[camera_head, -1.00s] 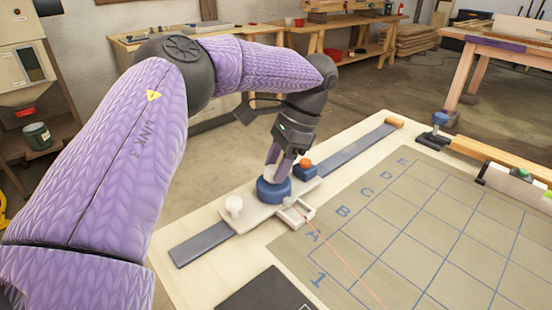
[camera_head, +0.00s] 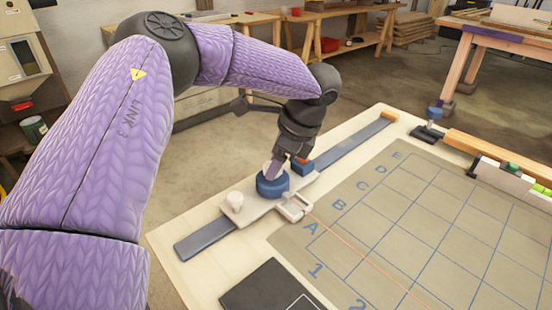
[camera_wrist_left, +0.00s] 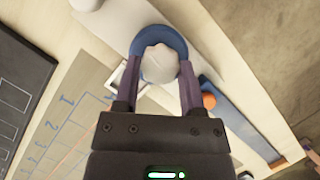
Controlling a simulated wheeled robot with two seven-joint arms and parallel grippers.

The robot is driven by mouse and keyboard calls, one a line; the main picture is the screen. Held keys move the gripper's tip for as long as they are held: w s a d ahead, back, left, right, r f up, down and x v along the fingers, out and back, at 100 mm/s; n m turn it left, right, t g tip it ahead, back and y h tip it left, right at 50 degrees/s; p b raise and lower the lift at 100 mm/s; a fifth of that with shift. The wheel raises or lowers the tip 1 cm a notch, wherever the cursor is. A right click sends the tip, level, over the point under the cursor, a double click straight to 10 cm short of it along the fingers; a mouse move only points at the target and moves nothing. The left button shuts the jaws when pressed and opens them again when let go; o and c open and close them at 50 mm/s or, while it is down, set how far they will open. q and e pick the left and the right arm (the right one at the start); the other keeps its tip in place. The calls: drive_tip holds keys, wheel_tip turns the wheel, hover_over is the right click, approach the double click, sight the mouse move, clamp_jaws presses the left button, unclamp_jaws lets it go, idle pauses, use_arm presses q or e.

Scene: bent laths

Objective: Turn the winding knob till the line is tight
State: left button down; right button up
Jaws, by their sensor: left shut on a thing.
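The winding knob is pale and rounded, on a round blue base (camera_head: 270,187) on a pale plate. My left gripper (camera_head: 276,170) is over it from above. In the left wrist view the pale knob top (camera_wrist_left: 159,63) sits between the two fingers of my left gripper (camera_wrist_left: 160,70), which are shut on it. A thin orange line (camera_head: 362,255) runs from a small pale frame (camera_head: 293,207) beside the plate across the gridded mat and out of view. Its visible stretch looks straight. My right gripper is not in view.
A pale peg (camera_head: 235,201) stands on the plate, left of the knob. A blue block with an orange top (camera_head: 302,165) is close on the other side. The plate lies over a dark blue strip (camera_head: 207,238). A black panel (camera_head: 268,287) lies at the front.

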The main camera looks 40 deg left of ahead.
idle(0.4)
use_arm(q)
drive_tip(key=shift+c, duration=0.9)
unclamp_jaws()
drive_tip(key=p+v, duration=0.3)
drive_tip(key=v, duration=0.7)
drive_tip(key=shift+a, duration=0.1)
